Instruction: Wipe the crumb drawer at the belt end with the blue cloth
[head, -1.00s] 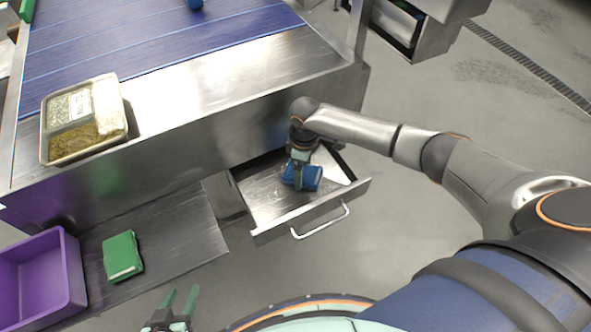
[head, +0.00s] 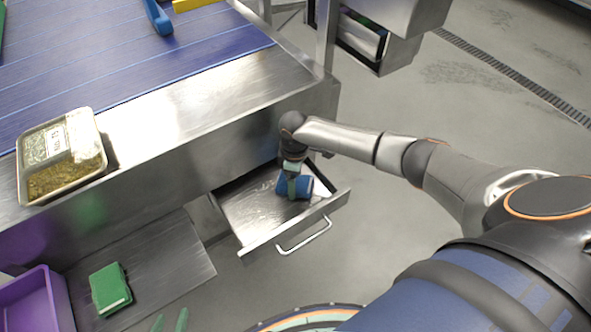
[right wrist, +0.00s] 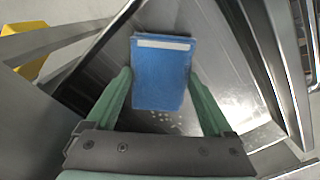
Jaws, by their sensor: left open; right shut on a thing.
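The crumb drawer (head: 253,238) is pulled out below the belt end, a shallow metal tray with a bar handle. The blue cloth (head: 297,187) lies in its right part. In the right wrist view the cloth (right wrist: 162,80) is a folded blue block with a white stripe, between the green fingers. My right gripper (head: 293,186) is shut on the cloth and reaches down into the drawer. Pale crumbs (right wrist: 168,123) lie on the drawer floor beside the cloth, near the gripper. My left gripper (head: 170,322) is open and empty at the bottom edge, only its fingertips showing.
A tray of dried herbs (head: 62,155) stands on the metal ledge beside the blue belt (head: 120,70). A green folded cloth (head: 110,289) and a purple bin (head: 35,300) are at lower left. A blue object (head: 158,17) lies on the belt. The floor right of the drawer is clear.

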